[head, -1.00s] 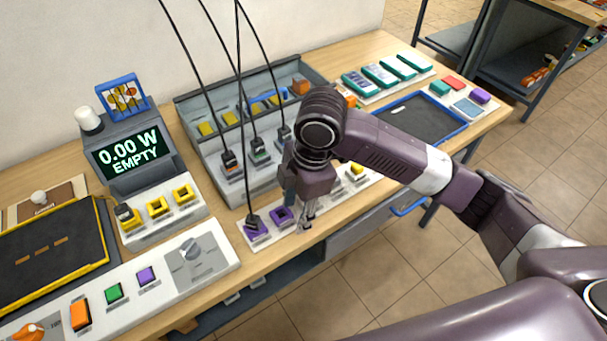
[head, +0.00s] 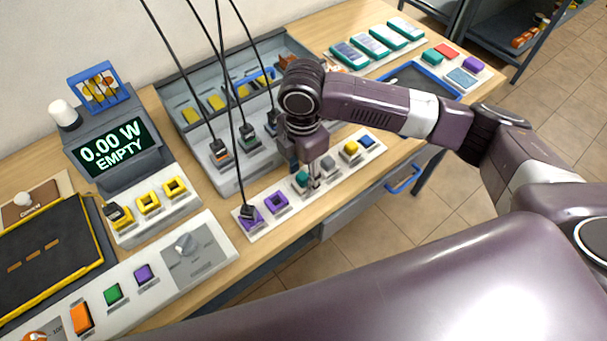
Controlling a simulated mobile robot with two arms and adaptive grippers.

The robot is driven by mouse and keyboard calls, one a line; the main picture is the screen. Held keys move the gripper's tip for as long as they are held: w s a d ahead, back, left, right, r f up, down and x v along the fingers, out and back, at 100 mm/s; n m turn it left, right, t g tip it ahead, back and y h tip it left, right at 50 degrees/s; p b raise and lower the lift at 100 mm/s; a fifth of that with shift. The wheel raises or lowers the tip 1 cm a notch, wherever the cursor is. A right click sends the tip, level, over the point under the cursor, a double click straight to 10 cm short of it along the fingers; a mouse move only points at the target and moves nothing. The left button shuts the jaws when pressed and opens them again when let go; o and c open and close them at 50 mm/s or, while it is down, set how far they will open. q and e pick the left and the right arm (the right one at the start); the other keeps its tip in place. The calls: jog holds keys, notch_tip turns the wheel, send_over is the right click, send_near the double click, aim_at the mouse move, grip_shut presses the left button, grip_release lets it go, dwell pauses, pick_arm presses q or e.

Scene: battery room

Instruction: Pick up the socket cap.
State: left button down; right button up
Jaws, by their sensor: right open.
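A white strip (head: 335,189) along the bench's front edge bears two purple sockets and several small coloured pieces. One purple socket (head: 276,202) is open; a black plug (head: 247,212) stands in the other. A teal piece (head: 302,178), a grey piece (head: 328,164), a yellow piece (head: 351,148) and a blue piece (head: 367,141) sit further right. I cannot tell which piece is the socket cap. My right gripper (head: 313,183) is open, pointing down over the strip beside the teal piece, which it partly hides. My left gripper is out of view.
Black cables hang down to plugs in the grey rack (head: 225,172) behind my right gripper. A display (head: 112,150) reads 0.00 W EMPTY. A dark tray (head: 425,80) lies at the right, with teal-edged cards (head: 370,44) behind it.

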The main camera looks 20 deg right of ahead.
jog(key=shift+f, duration=0.1)
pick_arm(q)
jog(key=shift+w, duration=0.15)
pick_arm(e)
jog(key=c, duration=1)
jog(key=shift+c, duration=0.2)
